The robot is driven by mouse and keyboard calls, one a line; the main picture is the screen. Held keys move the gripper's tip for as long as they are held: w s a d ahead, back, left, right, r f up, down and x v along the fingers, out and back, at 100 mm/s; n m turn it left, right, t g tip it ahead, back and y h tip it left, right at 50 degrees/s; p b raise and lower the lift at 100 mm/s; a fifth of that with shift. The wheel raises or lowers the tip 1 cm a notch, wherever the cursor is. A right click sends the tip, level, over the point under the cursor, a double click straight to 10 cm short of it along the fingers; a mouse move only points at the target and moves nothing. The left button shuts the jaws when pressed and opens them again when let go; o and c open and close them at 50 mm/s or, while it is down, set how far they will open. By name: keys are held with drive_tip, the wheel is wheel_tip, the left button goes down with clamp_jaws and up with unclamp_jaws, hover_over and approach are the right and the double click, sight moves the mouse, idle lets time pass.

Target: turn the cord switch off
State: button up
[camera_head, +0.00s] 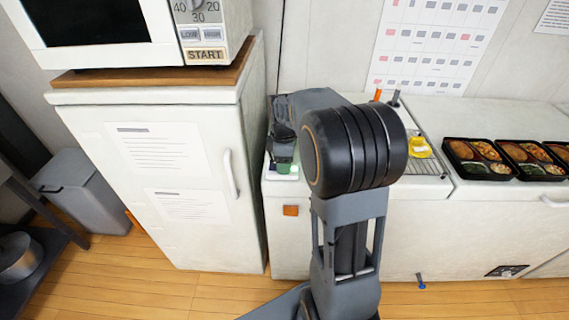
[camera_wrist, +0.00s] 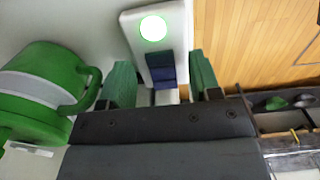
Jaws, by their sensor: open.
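The cord switch (camera_wrist: 157,45) is a white body with a lit round green light and a dark blue rocker, seen in the wrist view. My gripper (camera_wrist: 160,82) is open, with one green-tipped finger on either side of the rocker end. No contact between the fingers and the switch is clear. The far end of the switch is hidden behind my gripper's dark body. In the head view my gripper (camera_head: 284,160) points down at the left end of the white counter. The switch is hard to make out there.
A green rounded object with a handle (camera_wrist: 45,90) stands close left of my gripper in the wrist view. In the head view, a white cabinet (camera_head: 165,225) carrying a microwave (camera_head: 215,30) stands left. A yellow item (camera_head: 419,148) and bento trays (camera_head: 478,150) lie right.

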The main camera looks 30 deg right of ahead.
drive_tip(key=shift+f, duration=0.5)
drive_tip(key=shift+c, duration=0.3)
drive_tip(key=c, duration=0.9)
drive_tip(key=shift+o, duration=0.2)
drive_tip(key=shift+a+r+h+p, duration=0.15)
drive_tip(key=shift+r+h+p, duration=0.15)
drive_tip(key=shift+p, duration=0.4)
drive_tip(key=shift+a+r+g+h+p, duration=0.1)
drive_tip(key=shift+g+h+p, duration=0.4)
drive_tip(key=shift+p, duration=0.05)
drive_tip(key=shift+w+a+g+h+p, duration=0.15)
drive_tip(key=shift+g+h+p, duration=0.25)
drive_tip(key=shift+h, duration=0.3)
